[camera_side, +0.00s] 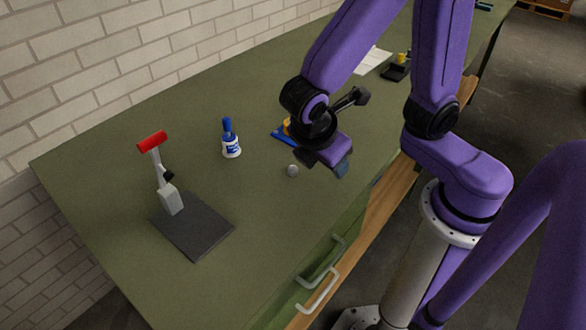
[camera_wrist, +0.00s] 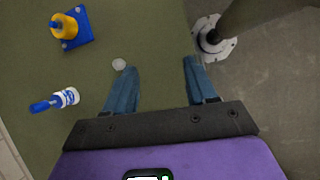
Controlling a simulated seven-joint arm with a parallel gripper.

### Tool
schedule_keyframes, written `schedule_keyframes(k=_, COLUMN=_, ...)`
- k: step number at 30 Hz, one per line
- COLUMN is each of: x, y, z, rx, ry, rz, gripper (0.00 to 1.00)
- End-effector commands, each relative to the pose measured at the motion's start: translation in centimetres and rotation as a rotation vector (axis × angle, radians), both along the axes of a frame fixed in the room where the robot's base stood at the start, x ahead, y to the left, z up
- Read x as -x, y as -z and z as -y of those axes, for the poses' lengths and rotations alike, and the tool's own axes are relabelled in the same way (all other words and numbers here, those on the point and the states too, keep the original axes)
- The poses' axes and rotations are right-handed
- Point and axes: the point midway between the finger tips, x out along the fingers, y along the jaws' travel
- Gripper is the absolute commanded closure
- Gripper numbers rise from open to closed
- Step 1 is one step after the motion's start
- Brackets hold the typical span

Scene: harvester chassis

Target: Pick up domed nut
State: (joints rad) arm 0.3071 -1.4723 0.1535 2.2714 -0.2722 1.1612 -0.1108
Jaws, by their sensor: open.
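The domed nut (camera_side: 292,170) is a small grey, rounded piece lying on the green bench top. In the wrist view it shows as a pale disc (camera_wrist: 119,64) close to the tip of the left finger, outside the gap between the fingers. My gripper (camera_side: 338,168) is just to the right of the nut in the side view, above the bench near its front edge. In the wrist view its two blue fingers (camera_wrist: 158,64) are spread wide with nothing between them.
A white bottle with blue cap (camera_side: 231,145) stands left of the nut. A blue-based yellow part (camera_wrist: 70,28) sits behind it. A red-topped stand on a dark plate (camera_side: 192,226) is at the left. The bench (camera_side: 130,130) has free room between; its front edge is near my gripper.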

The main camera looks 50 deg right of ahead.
Motion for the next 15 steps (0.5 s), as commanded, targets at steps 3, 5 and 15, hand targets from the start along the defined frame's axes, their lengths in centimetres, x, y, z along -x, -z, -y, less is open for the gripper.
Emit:
schedule_keyframes(k=3, x=-1.6, y=0.9, z=-2.3, rx=0.143, ry=-0.089, rz=-0.009, gripper=0.44)
schedule_keyframes(k=5, x=-2.4, y=1.3, z=-3.4, rx=0.213, ry=-0.13, rz=-0.011, gripper=0.44)
schedule_keyframes(k=15, x=-4.8, y=3.8, z=-9.7, rx=0.585, ry=-0.352, rz=-0.02, gripper=0.44)
